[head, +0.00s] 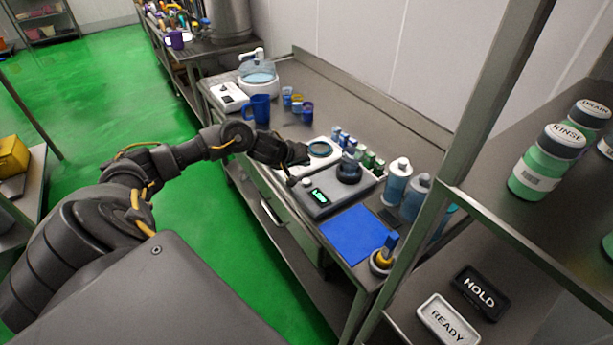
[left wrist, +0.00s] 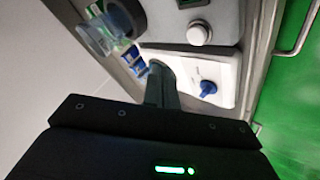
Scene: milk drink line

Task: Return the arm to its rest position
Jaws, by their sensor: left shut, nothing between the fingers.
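My left arm comes in from the left over the green floor and reaches to the steel table. In the left wrist view the shut fingers (left wrist: 161,85) point over a white panel with a blue knob (left wrist: 207,88). My right gripper is not in view.
Small bottles (head: 343,138), larger blue bottles (head: 398,182), a blue mat (head: 358,233) and a blue mug (head: 257,108) stand or lie on the table. At right is a shelf post (head: 420,235) with a rinse bottle (head: 545,165). Open green floor (head: 215,250) lies left of the table.

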